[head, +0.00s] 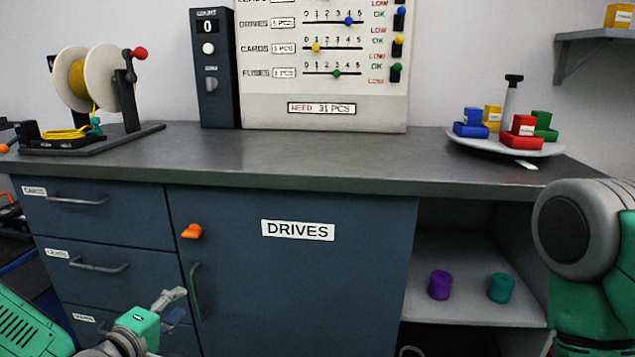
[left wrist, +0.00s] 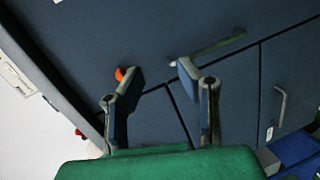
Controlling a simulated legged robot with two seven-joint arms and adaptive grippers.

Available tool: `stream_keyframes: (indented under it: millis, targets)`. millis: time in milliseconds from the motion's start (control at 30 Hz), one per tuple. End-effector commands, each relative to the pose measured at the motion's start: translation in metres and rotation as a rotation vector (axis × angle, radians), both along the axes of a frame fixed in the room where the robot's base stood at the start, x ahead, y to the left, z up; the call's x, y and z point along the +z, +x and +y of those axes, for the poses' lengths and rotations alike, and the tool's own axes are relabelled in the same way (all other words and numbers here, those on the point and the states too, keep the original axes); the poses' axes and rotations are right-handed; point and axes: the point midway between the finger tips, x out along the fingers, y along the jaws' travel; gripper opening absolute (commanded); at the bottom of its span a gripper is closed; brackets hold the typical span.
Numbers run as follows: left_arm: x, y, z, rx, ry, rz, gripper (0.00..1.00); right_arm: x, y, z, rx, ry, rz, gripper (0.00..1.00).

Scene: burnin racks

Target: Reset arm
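My left gripper (head: 172,305) is low in front of the blue cabinet, near the lower drawers and the DRIVES door (head: 300,285). In the left wrist view its two fingers (left wrist: 156,82) stand apart with nothing between them. The orange latch knob (left wrist: 121,74) and the door handle (left wrist: 219,45) show beyond the fingertips; I see no clear contact with them. In the head view the orange knob (head: 192,231) is above the gripper and the door is shut. My right arm is at the right edge; its gripper is out of view.
The grey countertop (head: 300,155) is mostly clear in the middle. A cable reel (head: 95,80) stands at left, a counter panel (head: 320,70) at back, and a round tray (head: 475,143) with coloured blocks at right. An open shelf (head: 465,312) holds purple and teal cylinders.

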Motion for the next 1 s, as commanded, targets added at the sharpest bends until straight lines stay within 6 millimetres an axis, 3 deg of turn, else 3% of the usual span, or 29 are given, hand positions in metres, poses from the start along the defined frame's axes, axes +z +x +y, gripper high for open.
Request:
stream_keyframes:
  millis: [33, 100, 200, 300, 433, 600, 733, 1000]
  targets:
    - [-0.029, -0.02, -0.022, -0.073, 0.085, 0.088, 0.31, 0.0, 0.0, 0.0, 0.0, 0.0, 0.0, 0.55]
    - [-0.068, -0.052, -0.043, -0.177, 0.216, 0.21, 0.31, 0.0, 0.0, 0.0, 0.0, 0.0, 0.0, 0.55]
    - [-0.118, -0.107, -0.062, -0.34, 0.409, 0.378, 0.31, 0.0, 0.0, 0.0, 0.0, 0.0, 0.0, 0.55]
    - [-0.157, -0.164, -0.067, -0.503, 0.586, 0.525, 0.31, 0.0, 0.0, 0.0, 0.0, 0.0, 0.0, 0.55]
    - [-0.186, -0.228, -0.059, -0.689, 0.77, 0.674, 0.31, 0.0, 0.0, 0.0, 0.0, 0.0, 0.0, 0.55]
    - [-0.204, -0.295, -0.039, -0.9, 0.96, 0.827, 0.31, 0.0, 0.0, 0.0, 0.0, 0.0, 0.0, 0.55]
    - [-0.207, -0.34, -0.018, -1.056, 1.09, 0.933, 0.31, 0.0, 0.0, 0.0, 0.0, 0.0, 0.0, 0.55]
    - [-0.149, -0.338, -0.018, -1.05, 1.087, 0.929, 0.31, 0.057, 0.0, 0.0, 0.0, 0.0, 0.0, 0.55]
